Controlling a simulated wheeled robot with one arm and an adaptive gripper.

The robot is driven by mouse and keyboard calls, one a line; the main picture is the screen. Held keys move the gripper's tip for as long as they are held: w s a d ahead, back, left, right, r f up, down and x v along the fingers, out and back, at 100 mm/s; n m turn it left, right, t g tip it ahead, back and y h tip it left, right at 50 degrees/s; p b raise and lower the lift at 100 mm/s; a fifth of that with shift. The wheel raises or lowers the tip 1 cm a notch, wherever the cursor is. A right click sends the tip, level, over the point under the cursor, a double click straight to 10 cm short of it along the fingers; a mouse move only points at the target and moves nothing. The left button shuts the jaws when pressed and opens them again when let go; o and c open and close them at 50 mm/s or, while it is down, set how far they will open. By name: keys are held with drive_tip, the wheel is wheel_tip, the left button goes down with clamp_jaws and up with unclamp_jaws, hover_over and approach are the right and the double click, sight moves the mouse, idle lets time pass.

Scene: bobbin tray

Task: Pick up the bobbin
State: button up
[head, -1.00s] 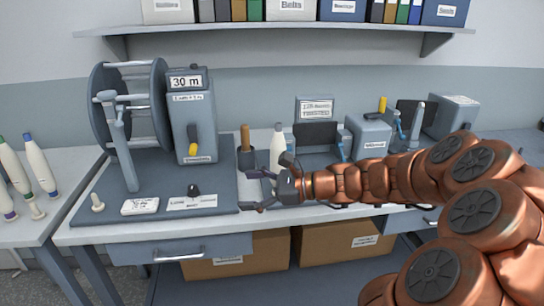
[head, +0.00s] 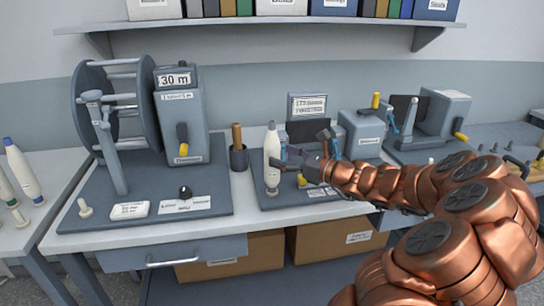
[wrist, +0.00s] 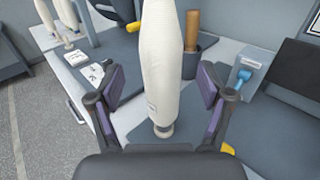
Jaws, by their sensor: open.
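The bobbin is a tall cone wound with white yarn (head: 272,152), standing upright on a dark pad on the bench. It also shows large and upright in the middle of the wrist view (wrist: 162,65), with its narrow foot at the bottom. My gripper (head: 287,166) is just right of the bobbin in the head view, its fingers towards it. In the wrist view my gripper (wrist: 163,98) is open, with one purple-padded finger on each side of the bobbin and gaps between. Whether the bobbin is inside the fingers' depth I cannot tell.
A winder with a large reel (head: 118,105) and a "30 m" box (head: 180,115) stands at the left. A dark cup with a brown stick (head: 238,158) is close behind the bobbin. More white bobbins (head: 22,172) stand on the left table. A shelf (head: 250,38) hangs above.

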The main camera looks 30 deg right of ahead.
sight(279, 153)
drive_tip(key=shift+p+x, duration=0.35)
drive_tip(key=shift+x, duration=1.65)
drive_tip(key=shift+d, duration=0.1)
drive_tip(key=shift+r, duration=0.1)
drive_tip(key=c, duration=1.5)
